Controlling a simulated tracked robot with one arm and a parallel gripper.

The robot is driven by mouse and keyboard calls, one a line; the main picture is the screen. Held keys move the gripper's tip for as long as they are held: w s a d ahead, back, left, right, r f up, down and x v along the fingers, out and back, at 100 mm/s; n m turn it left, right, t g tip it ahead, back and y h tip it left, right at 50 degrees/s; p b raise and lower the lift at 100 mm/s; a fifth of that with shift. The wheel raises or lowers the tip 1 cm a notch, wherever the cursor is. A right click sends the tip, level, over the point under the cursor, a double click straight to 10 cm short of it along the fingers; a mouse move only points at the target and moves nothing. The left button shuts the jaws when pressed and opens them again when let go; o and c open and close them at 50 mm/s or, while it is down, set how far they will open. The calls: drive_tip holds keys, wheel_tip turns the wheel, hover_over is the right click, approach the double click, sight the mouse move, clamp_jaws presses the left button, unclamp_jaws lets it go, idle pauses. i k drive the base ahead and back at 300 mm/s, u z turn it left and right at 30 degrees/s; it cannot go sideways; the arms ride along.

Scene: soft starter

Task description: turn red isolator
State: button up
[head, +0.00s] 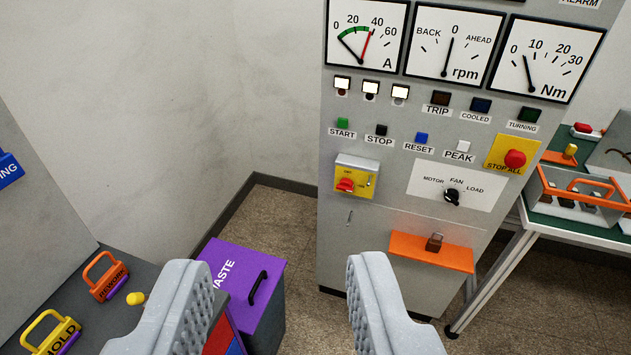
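The red isolator (345,185) is a small red rotary handle on a yellow plate. It sits at the left edge of the grey cabinet (335,230), under a light metal hood. A small metal part shows at the right of the plate. Its lettering is too small to read. My gripper (279,267) is open and empty, its two grey ribbed fingers wide apart at the bottom of the head view. The isolator appears above the fingertips in the picture, apart from them and nearer the right finger. Nothing hides it.
A red STOP ALL button (515,159) and a black selector (452,197) are right of the isolator. An orange shelf with a padlock (434,243) juts out below. A purple waste bin (233,275) stands lower left. A workbench (532,214) stands right.

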sight(346, 184)
drive_tip(key=u, duration=0.1)
drive_tip(key=i, duration=1)
drive_tip(key=z, duration=0.4)
